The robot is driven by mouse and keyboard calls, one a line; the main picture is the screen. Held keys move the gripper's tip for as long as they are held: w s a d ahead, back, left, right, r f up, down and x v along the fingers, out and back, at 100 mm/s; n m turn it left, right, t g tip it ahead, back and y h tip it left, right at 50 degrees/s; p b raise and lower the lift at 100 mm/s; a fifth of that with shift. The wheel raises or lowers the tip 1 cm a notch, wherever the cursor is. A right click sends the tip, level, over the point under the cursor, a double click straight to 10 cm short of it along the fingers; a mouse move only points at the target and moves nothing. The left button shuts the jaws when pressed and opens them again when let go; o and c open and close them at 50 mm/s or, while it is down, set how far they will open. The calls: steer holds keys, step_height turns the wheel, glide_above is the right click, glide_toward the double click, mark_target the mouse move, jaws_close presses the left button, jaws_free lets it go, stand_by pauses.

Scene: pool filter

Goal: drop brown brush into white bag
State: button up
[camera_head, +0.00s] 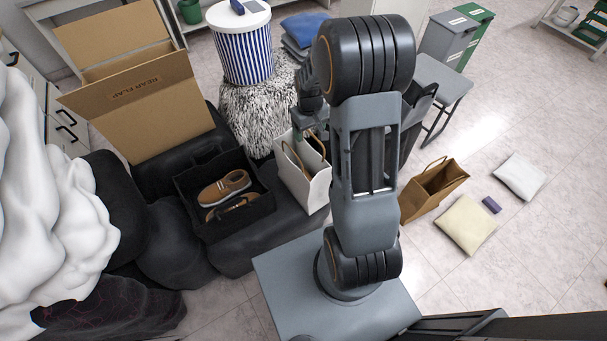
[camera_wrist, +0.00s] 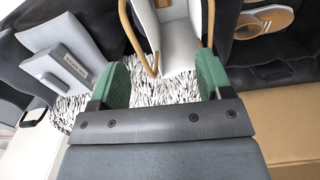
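The white bag (camera_head: 303,186) stands upright with tan loop handles, right of a black box. In the wrist view the white bag (camera_wrist: 181,46) is just beyond my fingertips, its handles reaching toward them. My gripper (camera_head: 311,132) is above the bag's opening. In the wrist view my gripper (camera_wrist: 163,72) has its green fingers wide apart, with nothing held between them. I cannot make out a brown brush with certainty. The bag's inside is mostly hidden. A brown item (camera_head: 232,207) lies beside a brown shoe in the black box; I cannot tell if it is another shoe.
The black box (camera_head: 184,197) holds a brown shoe (camera_head: 224,187). A cardboard box (camera_head: 150,105) stands behind it. A striped bin (camera_head: 243,50) rests on a furry stool (camera_head: 245,112). A brown paper bag (camera_head: 432,187) and cushions lie on the right floor, with free room around.

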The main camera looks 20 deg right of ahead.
steer(key=shift+o, duration=0.3)
step_height(320, 180, up, 14)
steer(key=p, duration=0.1)
stand_by(0.4)
steer(key=shift+f, duration=0.1)
stand_by(0.4)
steer(key=s+a+r+t+p, duration=0.1)
steer(key=s+a+r+p, duration=0.2)
steer(key=s, duration=0.5)
steer(key=s+a+r+m+t+p, duration=0.1)
steer(key=s+a+r+t+p, duration=0.1)
steer(key=s+a+r, duration=0.4)
steer(key=shift+s+a+r+t+p, duration=0.3)
steer(key=shift+s+p, duration=0.3)
steer(key=shift+s, duration=0.25)
